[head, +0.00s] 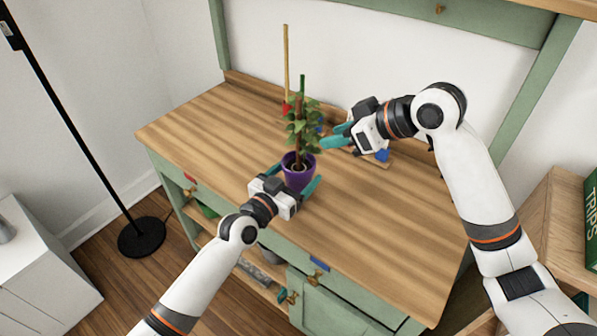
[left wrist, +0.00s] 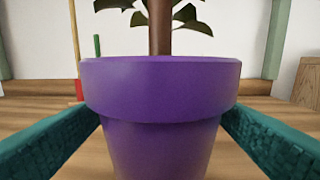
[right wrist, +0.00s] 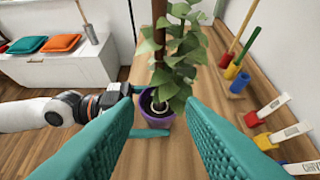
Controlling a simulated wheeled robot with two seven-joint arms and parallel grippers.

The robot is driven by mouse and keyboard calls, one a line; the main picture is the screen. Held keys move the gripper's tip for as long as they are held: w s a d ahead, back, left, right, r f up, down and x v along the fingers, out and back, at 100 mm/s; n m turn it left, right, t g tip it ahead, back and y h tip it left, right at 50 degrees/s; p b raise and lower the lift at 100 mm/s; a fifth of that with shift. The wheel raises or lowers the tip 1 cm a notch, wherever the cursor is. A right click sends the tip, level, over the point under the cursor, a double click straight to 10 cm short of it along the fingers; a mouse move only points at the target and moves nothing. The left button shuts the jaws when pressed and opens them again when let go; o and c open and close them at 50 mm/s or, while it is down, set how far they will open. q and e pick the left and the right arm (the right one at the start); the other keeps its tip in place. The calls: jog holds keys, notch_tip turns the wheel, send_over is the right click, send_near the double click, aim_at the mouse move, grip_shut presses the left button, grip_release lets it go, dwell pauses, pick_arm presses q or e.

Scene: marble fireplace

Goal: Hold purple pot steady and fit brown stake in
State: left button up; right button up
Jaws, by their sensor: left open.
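The purple pot (head: 297,178) stands upright on the wooden tabletop with a leafy plant (right wrist: 178,60) in it. My left gripper (head: 292,191) is open, its teal fingers on either side of the pot (left wrist: 160,120) in the left wrist view; I cannot tell whether they touch it. A brown upright rod, apparently the brown stake (left wrist: 160,28), rises from the pot among the leaves. It also shows in the right wrist view (right wrist: 159,40); its lower end is hidden by leaves. My right gripper (head: 338,138) is open and empty, to the right of the plant.
Behind the pot, a tan stick (right wrist: 240,30) and a green stick (right wrist: 251,42) stand near red, yellow and blue holders (right wrist: 239,82). White tags in coloured bases (right wrist: 266,140) stand further right. The tabletop's left part (head: 200,130) and front right are clear.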

pick_arm(q)
jog(key=shift+w+d, duration=0.35)
jog(key=shift+w, duration=0.2)
